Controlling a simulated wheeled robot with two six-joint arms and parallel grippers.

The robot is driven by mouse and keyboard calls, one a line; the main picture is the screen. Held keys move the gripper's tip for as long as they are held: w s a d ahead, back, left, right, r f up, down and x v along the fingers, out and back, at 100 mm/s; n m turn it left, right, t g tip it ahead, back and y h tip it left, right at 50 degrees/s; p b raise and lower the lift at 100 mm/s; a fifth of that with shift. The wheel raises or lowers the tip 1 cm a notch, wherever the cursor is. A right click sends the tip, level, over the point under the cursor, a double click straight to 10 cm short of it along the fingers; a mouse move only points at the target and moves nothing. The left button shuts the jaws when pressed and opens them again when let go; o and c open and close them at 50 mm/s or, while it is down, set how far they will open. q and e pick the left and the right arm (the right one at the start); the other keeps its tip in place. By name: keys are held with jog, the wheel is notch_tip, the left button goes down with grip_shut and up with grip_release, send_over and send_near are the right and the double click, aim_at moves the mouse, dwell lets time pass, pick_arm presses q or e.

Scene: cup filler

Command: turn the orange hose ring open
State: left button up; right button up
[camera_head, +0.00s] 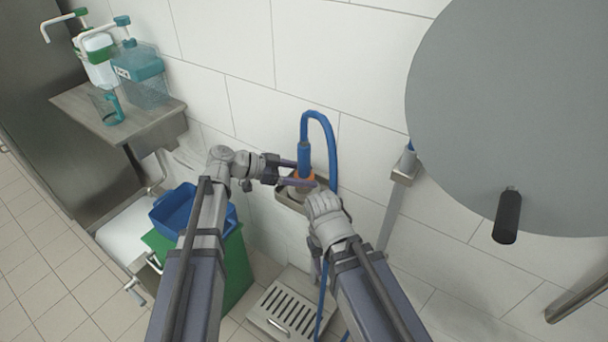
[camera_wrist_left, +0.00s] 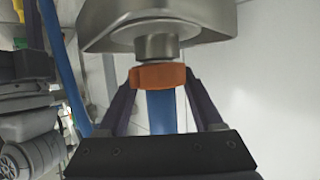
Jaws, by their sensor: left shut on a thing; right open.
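The orange hose ring (camera_head: 302,175) sits at the lower end of the blue hose grip (camera_head: 304,158) by the tiled wall. In the left wrist view the ring (camera_wrist_left: 158,76) is between a metal collar (camera_wrist_left: 158,46) and the blue hose (camera_wrist_left: 161,112). My left gripper (camera_head: 298,174) is shut on the ring, with one dark finger against each side in the left wrist view. My right gripper (camera_head: 316,262) is below and right of the ring, apart from it, and mostly hidden by my right wrist; it is open.
A metal wall holder (camera_head: 290,200) is below the ring. A blue bin (camera_head: 176,212) on a green box stands left. Pump bottles (camera_head: 139,72) and a clear jug (camera_head: 107,108) stand on a shelf. A large grey disc (camera_head: 520,110) fills the upper right. A slotted grate (camera_head: 283,310) lies below.

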pick_arm(q)
jog(key=shift+c, duration=1.2)
jog(key=shift+s, duration=0.1)
jog(key=shift+n+t, duration=0.3)
jog(key=shift+s+n+t+y, duration=0.2)
jog(key=shift+n+t+y, duration=0.2)
jog(key=shift+n+t, duration=0.55)
jog(key=n+t+y, duration=0.1)
jog(key=n+t, duration=0.2)
jog(key=shift+y, duration=0.3)
jog(key=shift+w+n+t+y, duration=0.2)
jog(key=shift+n+t+y, duration=0.6)
jog(key=shift+n+t, duration=0.2)
jog(key=shift+w, duration=0.1)
jog(key=o, duration=1.4)
jog(key=shift+c, duration=0.2)
